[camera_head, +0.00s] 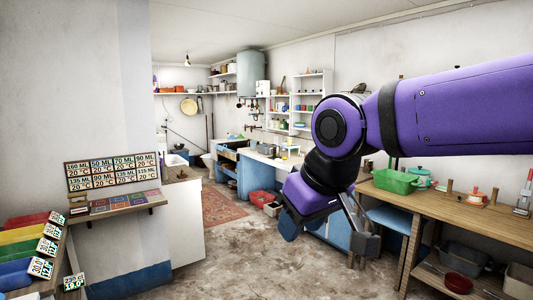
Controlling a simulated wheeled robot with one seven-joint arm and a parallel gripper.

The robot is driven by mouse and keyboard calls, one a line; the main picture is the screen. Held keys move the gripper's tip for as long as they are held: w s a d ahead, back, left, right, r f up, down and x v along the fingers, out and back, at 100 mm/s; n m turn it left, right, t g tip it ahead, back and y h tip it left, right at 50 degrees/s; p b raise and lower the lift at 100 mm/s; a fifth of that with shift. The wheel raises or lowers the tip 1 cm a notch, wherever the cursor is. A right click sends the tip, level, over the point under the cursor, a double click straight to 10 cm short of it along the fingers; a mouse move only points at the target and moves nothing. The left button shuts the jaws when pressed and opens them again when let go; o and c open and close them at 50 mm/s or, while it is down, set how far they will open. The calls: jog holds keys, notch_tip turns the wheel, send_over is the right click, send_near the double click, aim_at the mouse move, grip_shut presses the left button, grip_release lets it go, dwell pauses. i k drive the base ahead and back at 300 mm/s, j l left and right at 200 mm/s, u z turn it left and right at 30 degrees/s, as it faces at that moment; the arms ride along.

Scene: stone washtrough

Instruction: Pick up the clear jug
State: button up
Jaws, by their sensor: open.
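I cannot pick out a clear jug anywhere in the head view; it may be too small, or hidden behind my arm or other things. My purple arm reaches in from the right edge and bends down near the middle. My gripper (328,234) hangs at its end above the stone floor. Its two fingers are apart, with nothing visible between them.
A wooden bench (455,213) at right bears a green basket (396,181) and a teal pot. A blue stool (390,217) stands beside it. A stone floor (255,262) lies open in front. A sign board (112,171) and coloured bins stand at left.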

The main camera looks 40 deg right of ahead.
aim_at(252, 142)
jog(key=i+l+z, duration=0.25)
jog(key=i+z, duration=0.15)
jog(key=i, duration=0.25)
jog(key=i+l+z, duration=0.1)
jog(key=i+z, duration=0.25)
jog(key=i, duration=1.7)
jog(key=i+l, duration=0.1)
jog(key=i, duration=1.3)
jog(key=i+l, duration=0.1)
jog(key=i, duration=2.7)
jog(key=i+l, duration=0.1)
jog(key=i, duration=1.35)
jog(key=j+u, duration=0.05)
